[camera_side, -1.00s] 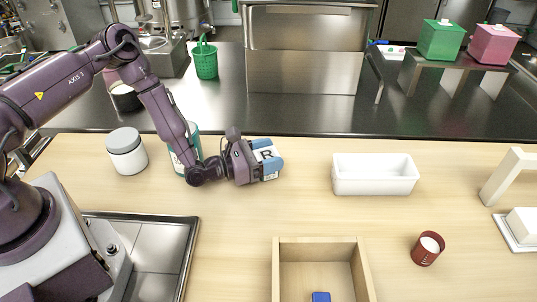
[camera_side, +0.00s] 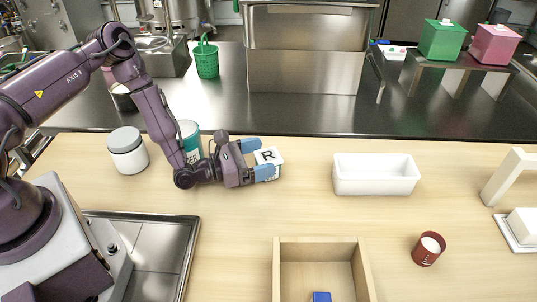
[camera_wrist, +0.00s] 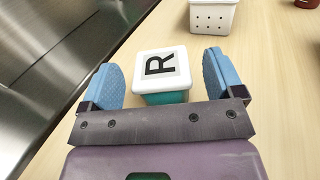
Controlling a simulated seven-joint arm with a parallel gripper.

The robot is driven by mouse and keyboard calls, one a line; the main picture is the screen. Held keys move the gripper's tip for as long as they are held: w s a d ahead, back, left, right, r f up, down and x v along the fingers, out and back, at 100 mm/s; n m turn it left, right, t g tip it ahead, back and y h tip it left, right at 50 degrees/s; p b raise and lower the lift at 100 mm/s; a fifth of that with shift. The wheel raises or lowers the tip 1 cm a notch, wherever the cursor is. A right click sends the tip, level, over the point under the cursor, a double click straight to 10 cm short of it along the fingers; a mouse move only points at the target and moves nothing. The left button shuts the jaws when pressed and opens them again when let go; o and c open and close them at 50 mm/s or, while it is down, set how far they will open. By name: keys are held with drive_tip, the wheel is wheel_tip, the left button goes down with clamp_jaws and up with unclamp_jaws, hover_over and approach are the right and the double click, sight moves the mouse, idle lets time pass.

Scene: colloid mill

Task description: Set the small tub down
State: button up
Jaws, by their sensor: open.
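The small tub (camera_side: 269,157) has a white lid marked with a black R. It stands upright on the wooden worktop in the side view. In the wrist view the tub (camera_wrist: 161,71) shows a teal body under its lid. My gripper (camera_side: 262,159) is open, with its blue fingers on either side of the tub. In the wrist view the fingers of my gripper (camera_wrist: 165,80) stand apart from the tub, with a gap on each side.
A white bin (camera_side: 375,178) stands to the right. A grey-lidded jar (camera_side: 127,151) and a teal container (camera_side: 190,141) stand to the left. A wooden drawer box (camera_side: 365,270) and a red cup (camera_side: 428,248) are nearer the front. Worktop between tub and bin is clear.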

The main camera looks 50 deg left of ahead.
drive_tip(key=v, duration=0.5)
drive_tip(key=s+d+r+m+g+h, duration=0.45)
drive_tip(key=r+m+g, duration=0.35)
drive_tip(key=r+m, duration=0.25)
drive_tip(key=s+d+r+m+g+h, duration=0.3)
drive_tip(key=s+d+r+m+g, duration=0.15)
drive_tip(key=r+m+g, duration=0.55)
drive_tip(key=s+a+r+m+t+y, duration=0.7)
drive_tip(key=s+a+r+m+y, duration=0.3)
drive_tip(key=y, duration=0.4)
drive_tip(key=shift+s+a+r+m, duration=0.4)
drive_tip(key=shift+s+r+m, duration=0.15)
drive_tip(key=shift+s, duration=0.3)
